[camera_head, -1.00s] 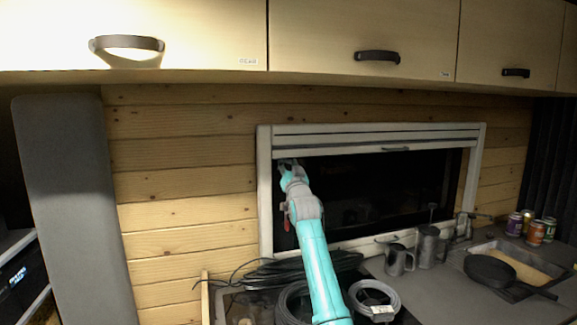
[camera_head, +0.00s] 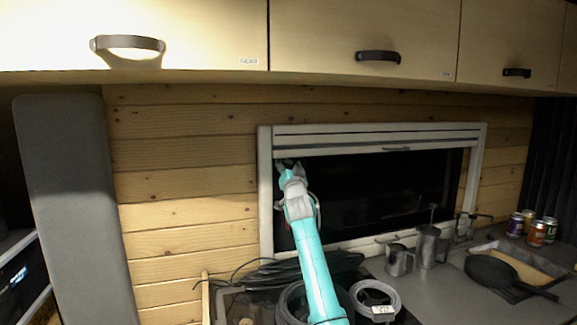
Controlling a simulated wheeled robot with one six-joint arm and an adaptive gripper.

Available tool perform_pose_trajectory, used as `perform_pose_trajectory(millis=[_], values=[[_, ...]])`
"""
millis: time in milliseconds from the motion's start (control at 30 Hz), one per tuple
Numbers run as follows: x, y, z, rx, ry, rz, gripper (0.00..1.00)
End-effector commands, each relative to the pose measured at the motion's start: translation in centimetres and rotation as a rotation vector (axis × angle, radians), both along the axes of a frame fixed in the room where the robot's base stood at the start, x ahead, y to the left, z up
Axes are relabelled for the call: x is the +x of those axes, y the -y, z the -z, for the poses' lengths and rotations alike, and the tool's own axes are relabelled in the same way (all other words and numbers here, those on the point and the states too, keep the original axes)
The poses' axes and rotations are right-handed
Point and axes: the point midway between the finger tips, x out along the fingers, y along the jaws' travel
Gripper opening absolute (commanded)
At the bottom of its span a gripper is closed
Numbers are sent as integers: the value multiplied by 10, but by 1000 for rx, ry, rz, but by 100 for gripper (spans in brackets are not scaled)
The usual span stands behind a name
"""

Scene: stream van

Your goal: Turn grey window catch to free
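The window (camera_head: 267,200) has a pale frame and a dark pane, set in the wooden wall. My arm, turquoise and grey, reaches up in front of its left part. My gripper (camera_head: 287,166) is at the upper left corner of the pane, just below the blind's housing. It is small and dark there, and I cannot tell whether its fingers are open or shut. I cannot make out the grey window catch; my gripper and wrist may hide it. Whether my gripper touches anything is not clear.
Overhead cupboards (camera_head: 362,25) with dark handles run above the window. Below it are coiled cables (camera_head: 376,298), metal jugs (camera_head: 399,260), a black pan (camera_head: 490,271) and several cans (camera_head: 536,234). A grey padded panel (camera_head: 70,200) stands at left.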

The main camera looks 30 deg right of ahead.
Motion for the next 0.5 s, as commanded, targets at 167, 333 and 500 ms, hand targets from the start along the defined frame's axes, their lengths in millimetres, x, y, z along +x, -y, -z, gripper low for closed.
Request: perform_pose_trajectory(millis=[167, 333, 500], values=[[0, 0, 0, 0, 0, 0, 62], [-3, -1, 2, 0, 0, 0, 62], [-17, -8, 8, 0, 0, 0, 62]])
